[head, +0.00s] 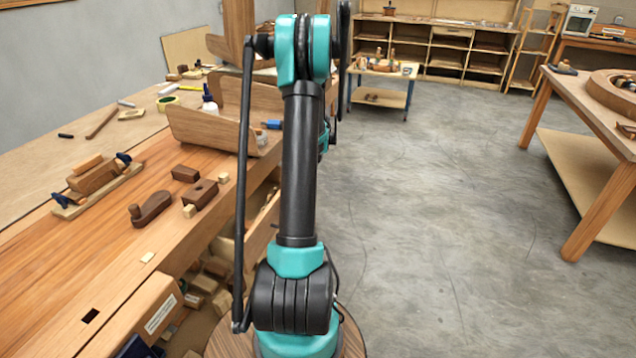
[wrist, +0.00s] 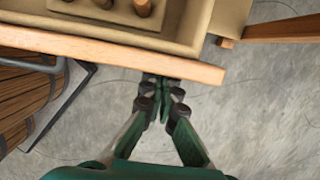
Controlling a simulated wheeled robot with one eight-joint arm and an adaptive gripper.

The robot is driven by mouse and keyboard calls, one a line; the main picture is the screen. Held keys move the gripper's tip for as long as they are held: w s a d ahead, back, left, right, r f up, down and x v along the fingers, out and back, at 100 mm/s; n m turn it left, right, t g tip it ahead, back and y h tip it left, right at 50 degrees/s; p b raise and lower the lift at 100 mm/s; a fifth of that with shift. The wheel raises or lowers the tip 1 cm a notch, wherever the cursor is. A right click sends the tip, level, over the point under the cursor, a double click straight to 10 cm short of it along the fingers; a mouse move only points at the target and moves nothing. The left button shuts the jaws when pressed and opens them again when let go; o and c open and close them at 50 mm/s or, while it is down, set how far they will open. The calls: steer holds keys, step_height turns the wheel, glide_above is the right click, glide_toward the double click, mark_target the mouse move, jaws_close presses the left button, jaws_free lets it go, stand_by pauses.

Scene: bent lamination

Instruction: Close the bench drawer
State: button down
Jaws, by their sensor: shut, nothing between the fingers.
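The bench drawer shows at the top of the wrist view, pulled open, with its pale wooden front board (wrist: 100,48) crossing the picture. Its tan tray inside holds a wooden block with several round pegs (wrist: 142,8). My gripper (wrist: 163,84) is shut and empty, with its fingertips right at the outer side of the front board. I cannot tell whether they touch it. In the head view the wooden bench (head: 60,270) runs along the left. My arm stands in front there and hides my gripper and most of the drawer.
Wooden planes and blocks (head: 200,193) lie on the bench, with a curved wooden piece (head: 215,130) farther back. A round wooden barrel-like thing (wrist: 25,90) and a grey metal bar are left in the wrist view. Grey floor (head: 430,200) is open to the right, before another table (head: 590,110).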

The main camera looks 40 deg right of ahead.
steer(key=shift+w+a, duration=0.45)
steer(key=shift+w, duration=0.25)
steer(key=shift+w+a, duration=0.4)
steer(key=shift+w, duration=0.25)
steer(key=shift+s, duration=0.1)
